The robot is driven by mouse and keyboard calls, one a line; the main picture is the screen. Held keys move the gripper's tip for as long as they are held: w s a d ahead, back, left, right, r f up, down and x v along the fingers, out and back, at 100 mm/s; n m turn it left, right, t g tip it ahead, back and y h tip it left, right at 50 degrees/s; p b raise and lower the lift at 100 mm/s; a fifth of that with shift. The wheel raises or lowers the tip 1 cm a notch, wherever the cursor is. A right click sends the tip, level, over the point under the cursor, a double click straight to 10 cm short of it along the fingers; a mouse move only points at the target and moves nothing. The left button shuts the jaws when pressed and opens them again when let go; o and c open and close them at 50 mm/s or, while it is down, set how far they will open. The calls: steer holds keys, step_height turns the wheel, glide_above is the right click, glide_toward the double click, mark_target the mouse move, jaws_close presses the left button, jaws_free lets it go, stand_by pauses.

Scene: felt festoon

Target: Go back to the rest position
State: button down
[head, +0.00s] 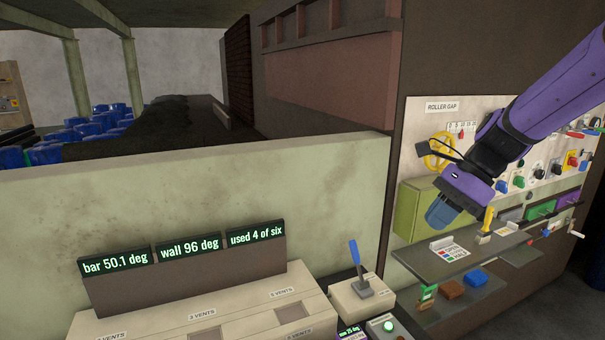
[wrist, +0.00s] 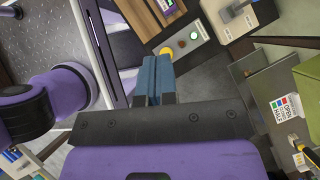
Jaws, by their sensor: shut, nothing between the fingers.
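My gripper (head: 440,213) is at the right in the head view, in front of the roller gap panel (head: 412,150) and above the grey shelf (head: 420,262). It points down and to the left. In the wrist view my gripper (wrist: 154,80) shows its two blue fingers side by side, shut with nothing between them. The fingers are over the floor in that view, with a button box (wrist: 188,45) beyond the tips.
A blue-handled lever (head: 357,262) stands on a beige box left of the shelf. A yellow handwheel (head: 438,150) and a green box (head: 412,208) are close to my arm. A display (head: 186,270) reads bar 50.1 deg, wall 96 deg, used 4 of six.

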steer(key=s+d+r+n+t+h, duration=0.2)
steer(key=s+r+n+h, duration=0.1)
steer(key=s+n, duration=0.6)
steer(key=s+d+r+n+t+h, duration=0.3)
steer(key=s+r+n, duration=0.1)
steer(key=s+n, duration=0.5)
steer(key=shift+s+d+n, duration=0.3)
steer(key=shift+s, duration=0.45)
